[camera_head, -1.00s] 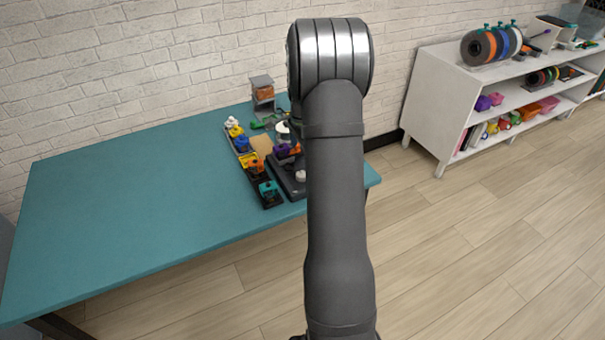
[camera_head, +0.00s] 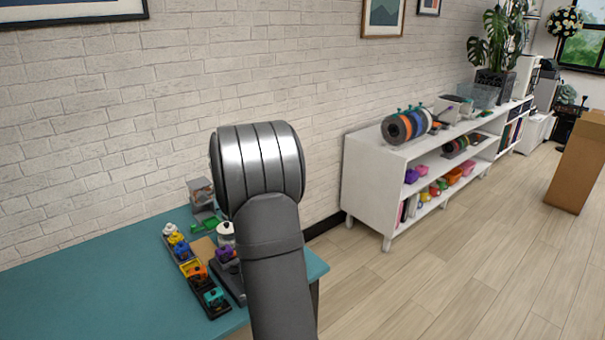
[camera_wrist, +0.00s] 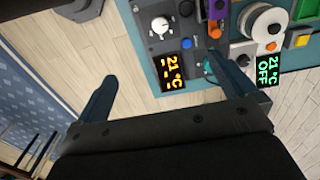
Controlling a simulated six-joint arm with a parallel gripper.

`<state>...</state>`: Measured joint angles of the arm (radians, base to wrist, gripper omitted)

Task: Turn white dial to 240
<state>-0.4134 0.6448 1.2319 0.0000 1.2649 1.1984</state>
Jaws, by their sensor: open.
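The white dial (camera_wrist: 160,25) sits on a dark panel (camera_wrist: 145,44) near the top of the wrist view, with pale marks around it. An orange display (camera_wrist: 172,72) below it reads about 21 °C. My gripper (camera_wrist: 160,68) is open and empty. Its left finger is over the floor and its right finger is over the panel area, close to a teal knob (camera_wrist: 209,66). The dial appears beyond the fingertips, apart from them. In the head view my arm hides the gripper, and I cannot make out the white dial.
A second display (camera_wrist: 266,71) reads 21 °C OFF in green. A white spool-like thing (camera_wrist: 261,21) stands nearby. The table's left part is clear. A white shelf (camera_head: 372,190) stands right.

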